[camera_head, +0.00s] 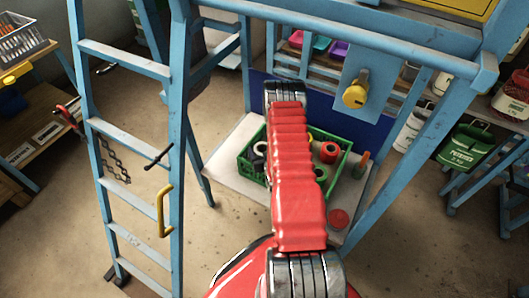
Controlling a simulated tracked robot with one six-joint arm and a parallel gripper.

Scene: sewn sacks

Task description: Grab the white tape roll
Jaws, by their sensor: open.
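A green crate (344,168) on a pale low table holds several tape rolls. A red roll (329,152) and a green roll (321,173) lie at the right side of the crate. My arm crosses over the middle of the crate and hides much of its inside. My gripper is not visible beyond the arm's far joint.
The pale table (225,165) also bears a red round thing (339,218) at its front right. A blue ladder (130,170) stands left, with blue frame bars around the table. Open floor lies between ladder and table.

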